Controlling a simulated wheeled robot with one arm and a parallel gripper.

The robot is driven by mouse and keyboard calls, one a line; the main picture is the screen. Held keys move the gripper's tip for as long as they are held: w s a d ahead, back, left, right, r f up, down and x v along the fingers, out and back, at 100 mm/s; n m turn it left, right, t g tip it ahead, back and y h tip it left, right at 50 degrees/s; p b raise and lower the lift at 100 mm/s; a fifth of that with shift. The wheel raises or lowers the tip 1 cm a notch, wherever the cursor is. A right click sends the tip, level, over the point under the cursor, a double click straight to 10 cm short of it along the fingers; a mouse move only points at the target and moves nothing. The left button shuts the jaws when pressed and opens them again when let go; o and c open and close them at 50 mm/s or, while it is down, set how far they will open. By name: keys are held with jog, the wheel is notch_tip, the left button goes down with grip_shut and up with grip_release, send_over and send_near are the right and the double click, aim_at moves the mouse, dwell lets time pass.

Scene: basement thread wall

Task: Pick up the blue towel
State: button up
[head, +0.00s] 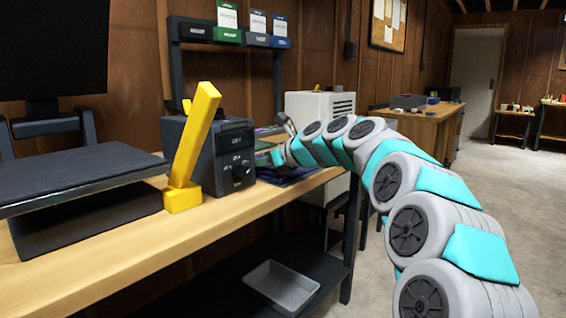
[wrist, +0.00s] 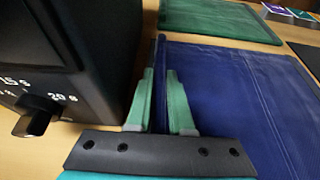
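The blue towel (wrist: 235,95) lies flat on the wooden bench, filling the right of the wrist view. In the head view its dark edge (head: 290,178) shows beside the black box, partly behind my arm. My gripper (wrist: 160,72) points down at the towel's left edge, close to the box. Its two green fingers stand a narrow gap apart, with the towel's edge running between them. I cannot tell whether the fingertips touch the towel. In the head view my gripper (head: 277,158) is small at the end of the arm.
A black control box (head: 215,155) with knobs stands immediately left of my gripper. A yellow upright piece (head: 190,150) stands in front of it. A green folded cloth (wrist: 215,20) lies beyond the towel. A dark shelf rack (head: 225,40) stands behind. A grey tray (head: 280,287) sits below the bench.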

grip_shut()
jog(key=shift+r, duration=0.1)
dwell(0.3)
